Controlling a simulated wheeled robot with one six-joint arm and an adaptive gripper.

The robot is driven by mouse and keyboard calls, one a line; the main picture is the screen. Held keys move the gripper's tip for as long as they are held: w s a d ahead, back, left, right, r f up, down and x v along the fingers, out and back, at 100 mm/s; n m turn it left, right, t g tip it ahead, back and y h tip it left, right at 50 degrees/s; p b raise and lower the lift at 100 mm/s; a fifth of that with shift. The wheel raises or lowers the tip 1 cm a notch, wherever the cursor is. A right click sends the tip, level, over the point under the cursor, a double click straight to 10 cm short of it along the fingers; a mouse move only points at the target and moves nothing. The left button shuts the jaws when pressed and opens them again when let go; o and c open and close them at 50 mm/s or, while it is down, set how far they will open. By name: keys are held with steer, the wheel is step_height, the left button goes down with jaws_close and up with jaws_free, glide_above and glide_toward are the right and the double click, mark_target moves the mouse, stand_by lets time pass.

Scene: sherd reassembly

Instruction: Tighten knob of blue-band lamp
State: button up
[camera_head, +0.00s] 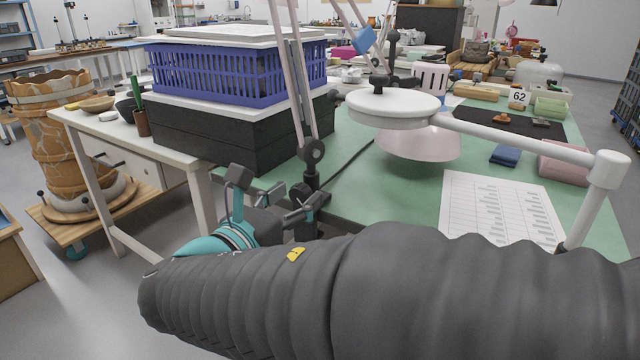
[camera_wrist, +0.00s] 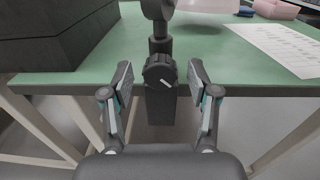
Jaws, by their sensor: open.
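The lamp has pale jointed struts (camera_head: 300,90) with a blue band (camera_head: 364,41) on one of them, and a pale pink shade (camera_head: 418,143) over the table. Its dark post stands at the table's near edge, held by a black clamp (camera_wrist: 161,103). My gripper (camera_head: 273,194) is open at the edge. In the wrist view, its two fingers (camera_wrist: 160,86) stand either side of the clamp and knob, with gaps on both sides. My sleeved arm hides part of the table edge.
Black boxes (camera_head: 235,125) under a blue crate (camera_head: 240,72) stand left of the lamp. A white magnifier lamp (camera_head: 395,104) reaches over the green table (camera_head: 400,190) from the right. A printed sheet (camera_head: 498,210) lies there. The space below the table edge looks open.

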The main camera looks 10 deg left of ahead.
steer(key=shift+w+d, duration=0.2)
steer(key=shift+w, duration=0.35)
jaws_close()
steer(key=shift+f+m+b, duration=0.2)
steer(key=shift+m+b, duration=0.45)
steer(key=shift+m, duration=0.05)
steer(key=shift+r+m+b, duration=0.15)
steer(key=shift+m+b, duration=0.35)
steer(key=shift+m, duration=0.4)
jaws_free()
